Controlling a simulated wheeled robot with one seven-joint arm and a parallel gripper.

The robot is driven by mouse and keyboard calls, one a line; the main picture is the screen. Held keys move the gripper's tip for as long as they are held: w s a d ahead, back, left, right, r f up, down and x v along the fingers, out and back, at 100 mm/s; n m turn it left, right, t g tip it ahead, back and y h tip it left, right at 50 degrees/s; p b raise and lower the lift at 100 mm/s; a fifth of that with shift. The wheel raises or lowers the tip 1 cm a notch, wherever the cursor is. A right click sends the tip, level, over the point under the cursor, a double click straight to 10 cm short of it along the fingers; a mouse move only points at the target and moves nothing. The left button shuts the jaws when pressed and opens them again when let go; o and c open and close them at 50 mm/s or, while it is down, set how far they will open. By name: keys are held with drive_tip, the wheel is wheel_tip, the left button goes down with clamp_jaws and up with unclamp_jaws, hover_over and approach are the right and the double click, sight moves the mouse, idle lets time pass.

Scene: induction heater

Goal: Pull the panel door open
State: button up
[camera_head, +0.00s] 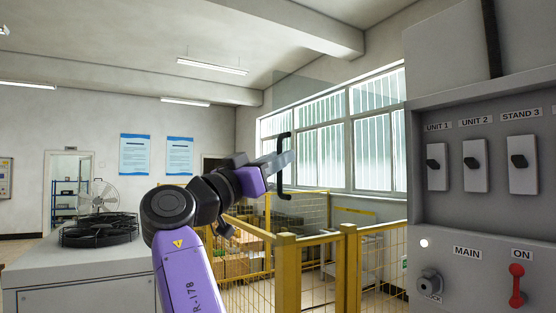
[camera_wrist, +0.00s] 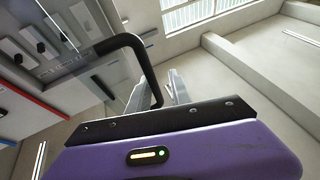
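The panel door is a clear, faintly tinted sheet (camera_head: 306,90) that stands out to the left of the grey cabinet (camera_head: 470,220), swung away from its switches. A black bar handle (camera_head: 286,140) is on the door's left part. My gripper (camera_head: 280,162) is at the handle, at the end of my purple arm. In the wrist view the bent black handle (camera_wrist: 146,62) runs down between the two pale fingers of my gripper (camera_wrist: 160,92), which appear closed around it. The exact finger contact is small and partly hidden.
Yellow mesh fencing (camera_head: 288,270) stands behind my arm. A grey unit with a black fan (camera_head: 98,230) is at the left.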

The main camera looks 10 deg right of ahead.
drive_tip(key=shift+w+d, duration=0.1)
drive_tip(key=shift+d, duration=0.05)
drive_tip(key=b+v, duration=0.2)
drive_tip(key=v, duration=0.6)
drive_tip(key=shift+r, duration=0.1)
idle(0.4)
